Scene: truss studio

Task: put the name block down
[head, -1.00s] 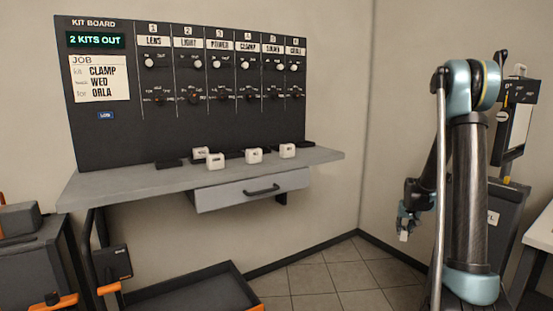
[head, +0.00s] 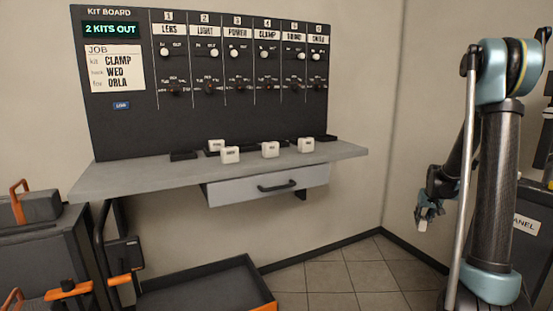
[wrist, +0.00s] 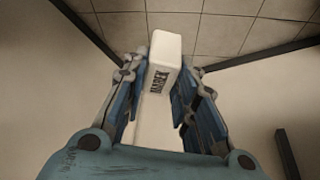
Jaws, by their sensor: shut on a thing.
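My gripper (head: 430,210) hangs low at the right in the head view, well to the right of the shelf. It is shut on a white name block (wrist: 163,62), held above the floor. The wrist view shows the block between the two fingers, with dark lettering on its side that looks like "MAREK". In the head view the held block (head: 422,225) is a small white shape at the fingertips. Several other white blocks stand on the grey shelf (head: 130,181), among them a left front one (head: 230,155) and a right one (head: 307,145).
The kit board (head: 120,140) stands above the shelf, with labelled columns, knobs and a job card (head: 115,68). A drawer (head: 235,193) is under the shelf. A dark tray with an orange edge (head: 200,284) lies below. Dark cases (head: 40,245) stand at the left. Tiled floor (head: 345,275) is clear.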

